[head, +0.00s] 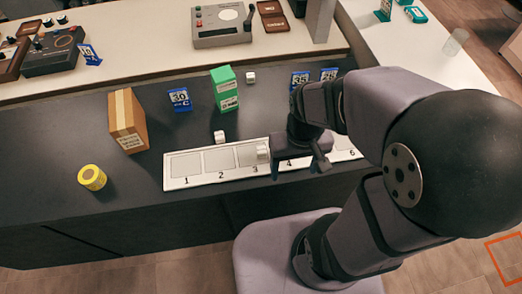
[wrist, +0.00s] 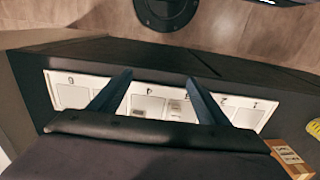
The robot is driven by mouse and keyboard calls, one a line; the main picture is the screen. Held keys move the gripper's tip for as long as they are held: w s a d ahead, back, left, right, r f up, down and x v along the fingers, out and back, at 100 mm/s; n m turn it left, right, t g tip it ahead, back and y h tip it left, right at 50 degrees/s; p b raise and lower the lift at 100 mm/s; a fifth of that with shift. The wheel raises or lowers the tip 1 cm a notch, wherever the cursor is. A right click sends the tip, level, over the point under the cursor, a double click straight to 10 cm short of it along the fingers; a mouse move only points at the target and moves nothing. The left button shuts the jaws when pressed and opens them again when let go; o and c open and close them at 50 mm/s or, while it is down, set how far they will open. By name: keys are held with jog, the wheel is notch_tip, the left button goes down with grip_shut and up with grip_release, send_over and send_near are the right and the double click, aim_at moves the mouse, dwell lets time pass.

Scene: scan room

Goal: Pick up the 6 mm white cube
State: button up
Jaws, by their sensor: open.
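One cube (head: 263,151) is on the white numbered tray (head: 228,176), at compartment 3 beside my gripper. It appears in the wrist view as a pale block (wrist: 175,104) between the fingers. Another cube (head: 219,136) stands just behind the tray near compartment 2. The third cube (head: 250,77) is farther back, right of the green box. My gripper (head: 298,163) is open and empty over the tray's right half; its two fingers (wrist: 160,78) are spread apart in the wrist view.
A brown carton (head: 127,121), a yellow roll (head: 92,177), a green box (head: 224,89) and blue number signs (head: 179,99) stand on the dark counter. My arm hides part of the tray's right side. The counter's front edge lies just before the tray.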

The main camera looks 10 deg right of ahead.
jog(key=c, duration=0.4)
jog(key=shift+o, duration=0.2)
